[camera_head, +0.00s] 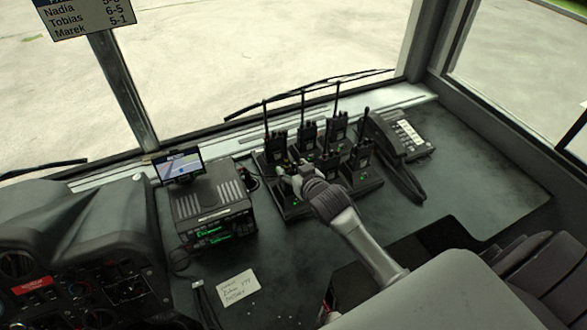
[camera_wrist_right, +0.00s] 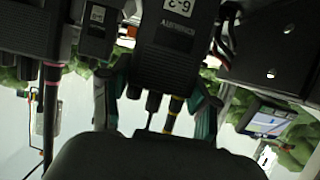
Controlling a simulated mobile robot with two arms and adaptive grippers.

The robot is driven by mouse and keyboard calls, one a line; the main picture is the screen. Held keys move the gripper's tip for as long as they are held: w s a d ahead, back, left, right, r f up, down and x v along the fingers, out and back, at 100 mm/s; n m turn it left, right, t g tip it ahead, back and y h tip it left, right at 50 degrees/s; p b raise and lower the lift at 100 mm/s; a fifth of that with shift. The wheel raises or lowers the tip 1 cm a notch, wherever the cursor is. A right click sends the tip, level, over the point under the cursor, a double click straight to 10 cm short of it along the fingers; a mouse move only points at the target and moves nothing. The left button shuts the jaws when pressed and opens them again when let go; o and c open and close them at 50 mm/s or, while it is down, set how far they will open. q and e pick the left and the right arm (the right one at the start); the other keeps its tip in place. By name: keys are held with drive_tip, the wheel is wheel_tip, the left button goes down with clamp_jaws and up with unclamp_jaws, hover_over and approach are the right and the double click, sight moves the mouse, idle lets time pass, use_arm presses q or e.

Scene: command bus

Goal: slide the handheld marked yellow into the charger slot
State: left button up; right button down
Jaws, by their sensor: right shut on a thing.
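My right gripper (camera_head: 285,172) is over the front left part of the charger (camera_head: 292,212) in the head view. In the right wrist view my right gripper (camera_wrist_right: 155,95) is shut around a dark handheld (camera_wrist_right: 172,50) with a white label. A yellow ring (camera_wrist_right: 175,104) shows on the antenna side of this handheld. In the head view the gripper mostly hides it, and whether it touches the charger cannot be told. Several other handhelds (camera_head: 338,127) stand upright in the charger behind and to the right. My left gripper is not in view.
A desk phone (camera_head: 405,135) stands right of the charger. A radio unit (camera_head: 212,205) with a small screen (camera_head: 180,165) stands to the left. A paper note (camera_head: 238,287) lies in front. Antennas rise close around my gripper. The dashboard at right (camera_head: 490,165) is clear.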

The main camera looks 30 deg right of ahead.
drive_tip(key=shift+f, duration=0.1)
drive_tip(key=shift+c, duration=1)
unclamp_jaws()
drive_tip(key=shift+f, duration=0.15)
drive_tip(key=shift+s, duration=0.1)
drive_tip(key=v, duration=1.2)
